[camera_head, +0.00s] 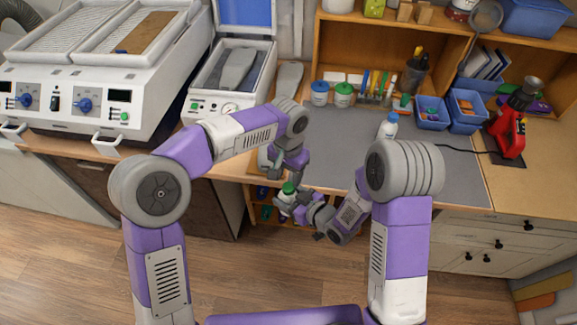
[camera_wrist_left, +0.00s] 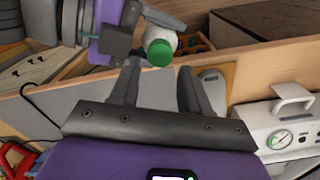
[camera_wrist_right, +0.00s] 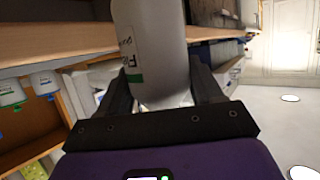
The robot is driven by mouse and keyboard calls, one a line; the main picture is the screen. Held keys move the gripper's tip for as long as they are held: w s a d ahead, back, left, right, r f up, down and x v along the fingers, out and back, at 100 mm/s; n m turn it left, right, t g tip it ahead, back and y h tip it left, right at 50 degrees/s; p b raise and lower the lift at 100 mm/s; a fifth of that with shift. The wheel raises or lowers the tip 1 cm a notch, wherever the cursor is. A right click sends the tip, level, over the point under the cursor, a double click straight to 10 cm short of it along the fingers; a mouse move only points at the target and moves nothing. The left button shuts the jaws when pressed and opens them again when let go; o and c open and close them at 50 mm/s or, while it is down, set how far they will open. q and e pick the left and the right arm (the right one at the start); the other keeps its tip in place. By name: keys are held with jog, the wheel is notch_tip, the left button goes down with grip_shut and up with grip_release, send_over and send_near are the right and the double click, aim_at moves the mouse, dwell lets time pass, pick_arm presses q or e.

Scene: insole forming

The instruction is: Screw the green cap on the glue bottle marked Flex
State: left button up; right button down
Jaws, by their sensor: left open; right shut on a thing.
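The white glue bottle (camera_wrist_right: 155,45) is between the fingers of my right gripper (camera_wrist_right: 160,95), which is shut on it. Its label is partly visible, with a large letter that looks like F and a green mark. The green cap (camera_head: 289,187) sits on top of the bottle in front of the table edge; it also shows in the left wrist view (camera_wrist_left: 160,53). How tightly it sits cannot be told. My left gripper (camera_wrist_left: 158,75) is open and empty. Its fingertips are close to the cap, apart from it, and it hangs just above the bottle in the head view.
The table edge is close behind both grippers. Jars with blue (camera_head: 320,90) and green (camera_head: 343,92) lids stand at the back. A white machine (camera_head: 235,85) is at the left back.

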aim_at(289, 186)
pick_arm(q)
jog(key=shift+f, duration=2.35)
grip_shut()
jog(key=shift+o, duration=1.8)
grip_release()
notch_tip(289, 186, up, 12)
jog(key=shift+w+a, duration=0.1)
jog(key=shift+a, duration=0.05)
